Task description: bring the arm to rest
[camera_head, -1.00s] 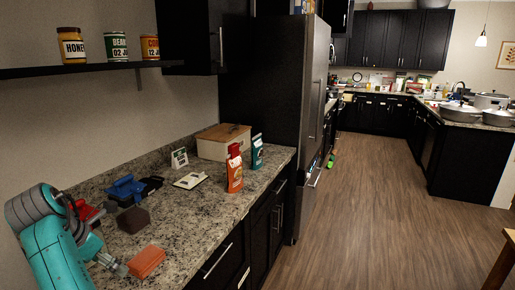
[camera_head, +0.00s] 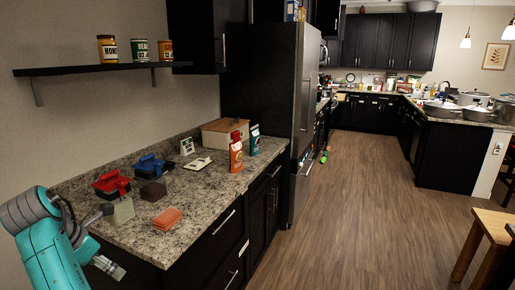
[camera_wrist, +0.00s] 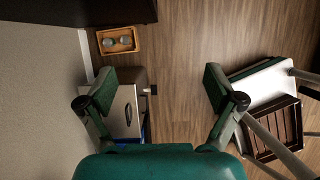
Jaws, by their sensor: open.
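My teal arm stands at the lower left of the head view. My gripper (camera_head: 108,266) is low, in front of the near end of the granite counter (camera_head: 200,215), apart from it.
The counter carries an orange sponge (camera_head: 167,219), a grey-green block (camera_head: 121,211), a red-handled item (camera_head: 111,184) and an orange bottle (camera_head: 236,153). The wrist view shows a wooden tray (camera_wrist: 118,41) and a slatted crate (camera_wrist: 274,131) below.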

